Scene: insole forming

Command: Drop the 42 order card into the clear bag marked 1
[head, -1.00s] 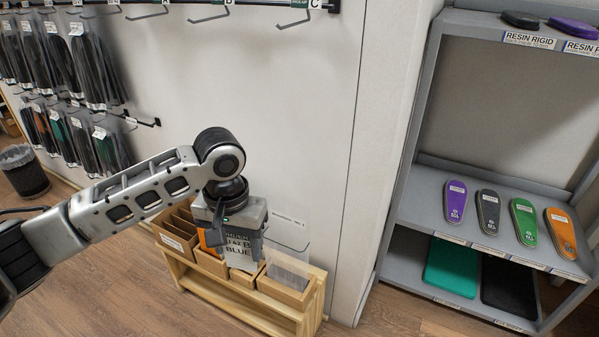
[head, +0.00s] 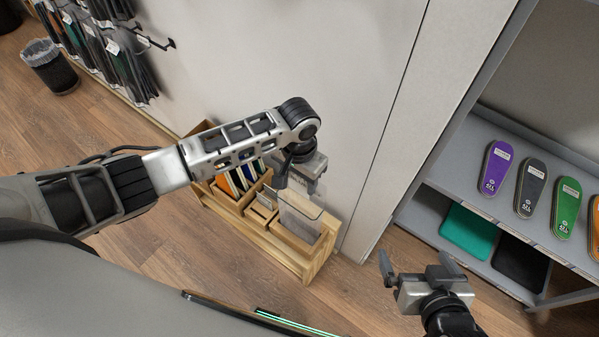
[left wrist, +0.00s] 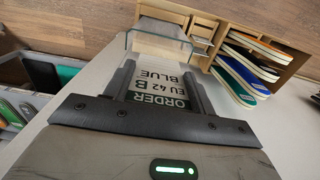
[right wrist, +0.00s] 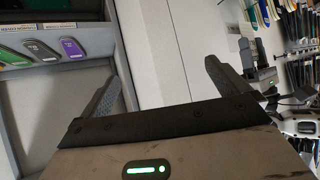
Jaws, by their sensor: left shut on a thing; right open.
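The white order card (left wrist: 155,88), printed "ORDER", "EU 42 B" and "BLUE", is between the fingers of my left gripper (left wrist: 158,92), which is shut on it. In the head view my left gripper (head: 298,184) is over the right end of the wooden rack, and the card is barely visible there. A clear bag (head: 300,222) stands upright in the rack's right compartment, just below this gripper. Its clear rim (left wrist: 160,45) shows just beyond the card in the left wrist view. I cannot read its mark. My right gripper (head: 418,264) is open and empty, right of the rack.
The wooden rack (head: 295,262) stands against the wall, with coloured insoles (head: 232,183) in its left compartments. A grey shelf (head: 480,205) with several insoles stands at the right. A bin (head: 52,68) is at the far left. The floor before the rack is clear.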

